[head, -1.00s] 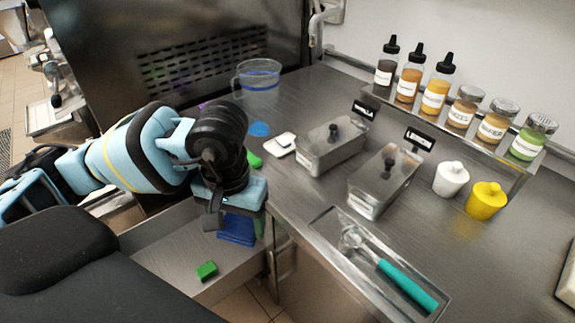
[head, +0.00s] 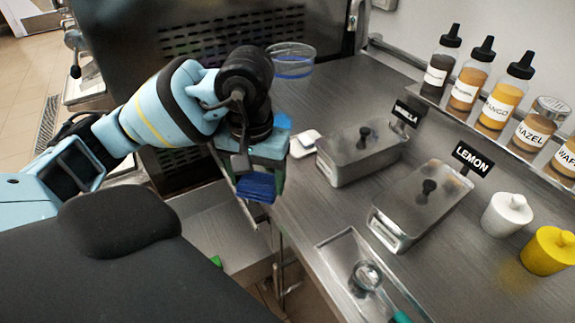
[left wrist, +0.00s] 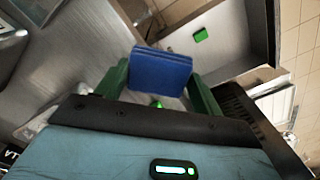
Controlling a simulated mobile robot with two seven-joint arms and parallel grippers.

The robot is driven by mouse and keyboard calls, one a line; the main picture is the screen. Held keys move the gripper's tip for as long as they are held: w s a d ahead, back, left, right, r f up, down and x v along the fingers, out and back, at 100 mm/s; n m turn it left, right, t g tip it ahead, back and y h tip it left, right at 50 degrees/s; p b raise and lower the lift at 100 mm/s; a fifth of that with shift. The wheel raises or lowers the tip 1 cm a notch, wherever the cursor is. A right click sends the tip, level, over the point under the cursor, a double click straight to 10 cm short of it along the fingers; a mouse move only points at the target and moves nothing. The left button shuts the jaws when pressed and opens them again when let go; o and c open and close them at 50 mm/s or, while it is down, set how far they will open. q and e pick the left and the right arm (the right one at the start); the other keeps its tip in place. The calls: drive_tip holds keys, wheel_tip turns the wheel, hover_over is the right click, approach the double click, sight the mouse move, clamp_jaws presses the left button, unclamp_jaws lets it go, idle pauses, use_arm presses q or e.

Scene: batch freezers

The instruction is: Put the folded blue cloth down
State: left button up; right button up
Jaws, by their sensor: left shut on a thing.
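The folded blue cloth (head: 256,187) hangs below my left gripper (head: 258,172) in the head view, by the left edge of the steel counter (head: 310,215). In the left wrist view the cloth (left wrist: 160,72) sits between the two green fingers of my left gripper (left wrist: 158,85), which is shut on it. The cloth is held in the air, above the counter's edge and the open drawer (head: 208,222). My right gripper is in neither view.
Two lidded steel tubs (head: 362,150) (head: 418,205) stand on the counter, with a scoop (head: 368,276) in a tray in front. A clear jug (head: 292,72) and a white scale-like item (head: 304,143) are behind. A green block (left wrist: 201,35) lies in the drawer.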

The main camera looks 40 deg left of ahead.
use_arm(q)
hover_over(288, 181)
drive_tip(key=shift+s+f+p, duration=0.35)
drive_tip(key=shift+s+f, duration=0.05)
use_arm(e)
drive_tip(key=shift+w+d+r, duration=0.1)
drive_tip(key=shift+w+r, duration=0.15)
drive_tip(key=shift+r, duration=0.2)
use_arm(q)
drive_tip(key=shift+w, duration=0.3)
wheel_tip(288, 181, down, 3)
drive_tip(key=shift+f, duration=0.15)
drive_tip(key=shift+w+f, duration=0.1)
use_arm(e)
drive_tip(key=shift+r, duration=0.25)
use_arm(q)
drive_tip(key=shift+f, duration=0.1)
drive_tip(key=shift+f, duration=0.15)
drive_tip(key=o, duration=1)
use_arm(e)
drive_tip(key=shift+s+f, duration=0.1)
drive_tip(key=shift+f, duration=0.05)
